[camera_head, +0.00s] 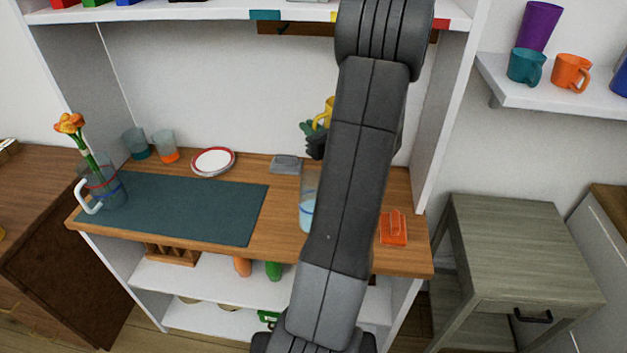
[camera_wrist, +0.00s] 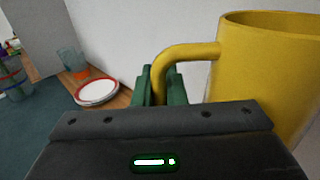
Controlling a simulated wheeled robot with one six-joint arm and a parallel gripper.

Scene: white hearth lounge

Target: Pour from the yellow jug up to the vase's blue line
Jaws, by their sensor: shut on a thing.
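The yellow jug (camera_wrist: 262,70) fills the right of the wrist view, its rim at the top and its handle to the left. In the head view only a sliver of the jug (camera_head: 323,113) shows beside my arm. My gripper (camera_wrist: 162,88) has its green fingers shut around the jug's handle. The jug's contents are hidden. The clear vase (camera_head: 105,188) stands at the left end of the counter, holding an orange flower, with red and blue lines around it. It also shows at the left edge of the wrist view (camera_wrist: 13,82), apart from the jug.
A dark mat (camera_head: 190,208) covers the counter's left part. Two tinted glasses (camera_head: 165,147) and a red-rimmed plate (camera_head: 213,162) stand behind it. A clear container with bluish contents (camera_head: 307,212) is partly behind my arm. An orange object (camera_head: 393,229) lies at right. A shelf runs above.

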